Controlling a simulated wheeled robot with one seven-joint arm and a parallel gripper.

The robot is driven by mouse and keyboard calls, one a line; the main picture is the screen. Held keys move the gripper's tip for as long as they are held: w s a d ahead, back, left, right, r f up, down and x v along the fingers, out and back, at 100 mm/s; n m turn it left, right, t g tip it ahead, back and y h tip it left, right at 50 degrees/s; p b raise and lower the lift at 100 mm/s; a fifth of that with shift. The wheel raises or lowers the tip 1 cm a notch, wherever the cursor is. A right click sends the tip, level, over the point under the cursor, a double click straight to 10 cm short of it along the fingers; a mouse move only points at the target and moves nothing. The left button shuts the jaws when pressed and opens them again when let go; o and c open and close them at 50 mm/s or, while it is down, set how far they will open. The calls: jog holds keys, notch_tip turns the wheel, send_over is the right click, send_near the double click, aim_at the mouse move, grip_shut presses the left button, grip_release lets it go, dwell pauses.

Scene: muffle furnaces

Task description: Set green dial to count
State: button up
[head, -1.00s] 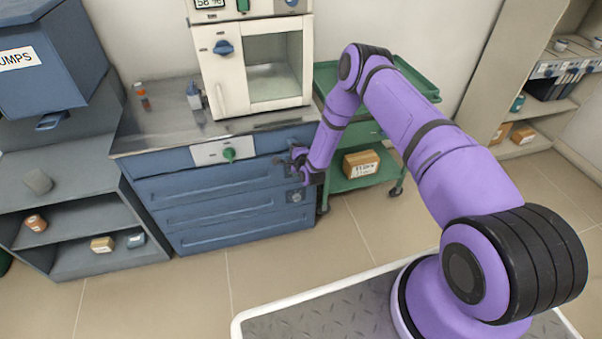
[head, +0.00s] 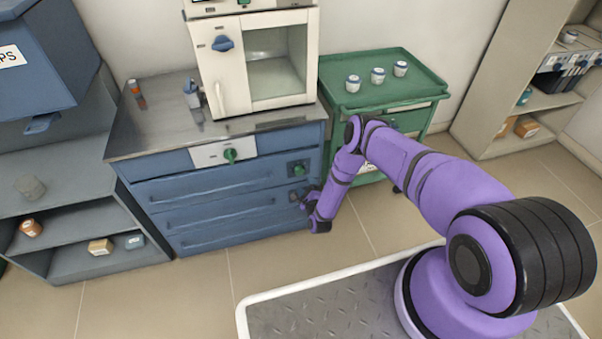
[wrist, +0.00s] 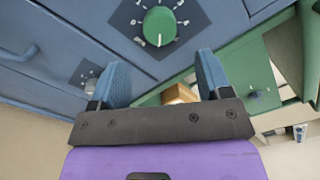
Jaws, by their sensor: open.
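A green dial (head: 298,170) sits on a dark square plate at the upper right of the blue drawer cabinet. A grey knob (wrist: 91,84) on a second dark plate shows left of the fingers. My gripper (wrist: 163,76) is open and empty, apart from the dial. In the head view my gripper (head: 312,212) is low by the cabinet's right side, below the dial.
A white furnace (head: 205,70) with a blue knob (head: 222,43) stands on the cabinet. A green cart (head: 350,110) with three small jars on top stands close on the right. Dark shelves (head: 60,220) are on the left.

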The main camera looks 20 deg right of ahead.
aim_at(301, 172)
jog(key=w, duration=0.7)
jog(key=shift+w, duration=0.4)
jog(key=c, duration=0.9)
